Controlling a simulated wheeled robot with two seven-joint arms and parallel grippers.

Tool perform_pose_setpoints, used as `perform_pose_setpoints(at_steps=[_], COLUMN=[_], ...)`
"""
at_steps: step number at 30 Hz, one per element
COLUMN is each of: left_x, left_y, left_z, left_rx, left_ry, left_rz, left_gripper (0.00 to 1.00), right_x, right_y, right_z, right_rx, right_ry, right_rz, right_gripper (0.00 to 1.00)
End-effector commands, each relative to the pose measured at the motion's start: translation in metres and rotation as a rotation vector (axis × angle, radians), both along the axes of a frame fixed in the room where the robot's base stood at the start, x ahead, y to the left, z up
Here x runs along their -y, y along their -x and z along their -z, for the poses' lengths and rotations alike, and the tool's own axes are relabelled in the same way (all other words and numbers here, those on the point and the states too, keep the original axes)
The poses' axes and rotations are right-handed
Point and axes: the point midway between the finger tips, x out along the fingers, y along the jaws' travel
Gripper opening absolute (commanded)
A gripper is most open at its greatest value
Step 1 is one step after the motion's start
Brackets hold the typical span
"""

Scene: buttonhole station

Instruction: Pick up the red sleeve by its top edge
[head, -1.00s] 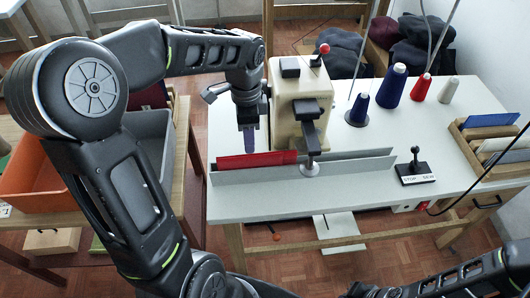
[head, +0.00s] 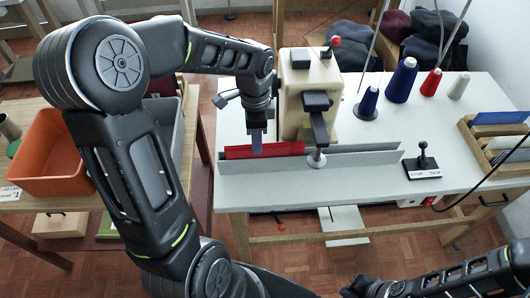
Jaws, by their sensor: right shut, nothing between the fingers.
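The red sleeve (head: 285,149) stands upright, its top edge up, in a grey channel (head: 365,160) at the front of the sewing machine. My left gripper (head: 257,151) points straight down over the left half of the sleeve, its purple fingers at the top edge and overlapping it in the picture. The fingers are seen edge-on, so whether they are shut on the cloth cannot be told. My right gripper is out of the picture; only part of my right arm shows at the lower right.
The cream sewing machine (head: 306,95) stands close right of my left gripper, its presser foot (head: 317,158) by the sleeve's right end. A stop/sew lever (head: 423,160), thread cones (head: 401,80) and a wooden rack (head: 485,150) are further right. Orange (head: 45,165) and grey bins stand left.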

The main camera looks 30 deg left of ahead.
Motion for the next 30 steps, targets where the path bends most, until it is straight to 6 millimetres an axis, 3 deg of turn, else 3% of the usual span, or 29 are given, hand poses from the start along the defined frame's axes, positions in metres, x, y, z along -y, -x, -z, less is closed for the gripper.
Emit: perform_pose_setpoints(at_steps=[8,26,30], left_x=[-0.001,-0.001,-0.001], left_y=[0.002,0.002,0.002], left_z=[0.035,0.036,0.036], left_rx=[-0.002,0.000,0.000], left_ry=[0.000,0.000,0.000], left_rz=[0.000,-0.001,-0.001], left_gripper=[0.40,0.40,0.29], right_x=[0.000,0.000,0.000], right_y=[0.000,0.000,0.000], right_z=[-0.004,-0.004,-0.004], right_rx=[0.000,0.000,0.000], right_ry=[0.000,0.000,0.000], right_rz=[0.000,0.000,0.000], right_gripper=[0.00,0.00,0.00])
